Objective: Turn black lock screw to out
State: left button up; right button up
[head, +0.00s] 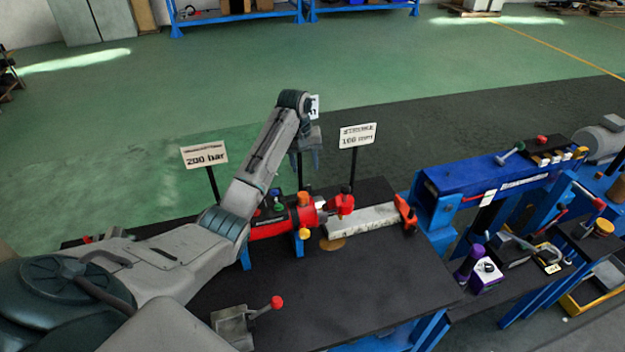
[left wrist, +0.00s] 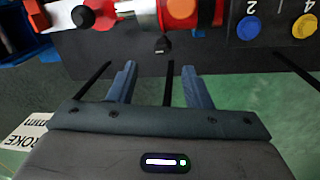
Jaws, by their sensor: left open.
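Two black knobs show in the left wrist view, and I cannot tell for sure which is the lock screw. One small black knob (left wrist: 162,44) sits on the dark panel below an orange knob (left wrist: 181,8). Another black knob (left wrist: 82,15) is by the red fitting at the upper left. The red cylinder (head: 270,230) lies on the black bench. My left gripper (head: 306,157) hangs above and behind the cylinder, fingers down. In the left wrist view its fingers (left wrist: 160,86) are apart and empty, with the small black knob beyond the gap.
Sign posts stand close to my left gripper, with a 200 bar sign (head: 204,155) and a stroke sign (head: 357,135). A lever with a red ball (head: 276,302) stands at the bench's front. A blue machine (head: 500,180) is at the right. Blue and yellow knobs (left wrist: 305,26) show beside the panel.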

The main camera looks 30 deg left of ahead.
aim_at(307, 186)
pick_arm(q)
notch_tip(307, 186, down, 5)
jog(key=shift+d+r+p, duration=0.1)
jog(key=shift+p, duration=0.8)
notch_tip(307, 186, down, 3)
jog(key=shift+r+p, duration=0.1)
jog(key=shift+p, duration=0.25)
jog(key=shift+w+d+f, duration=0.1)
jog(key=shift+f, duration=0.2)
grip_shut()
pick_arm(e)
jog(key=r, duration=0.3)
jog(key=shift+s, duration=0.3)
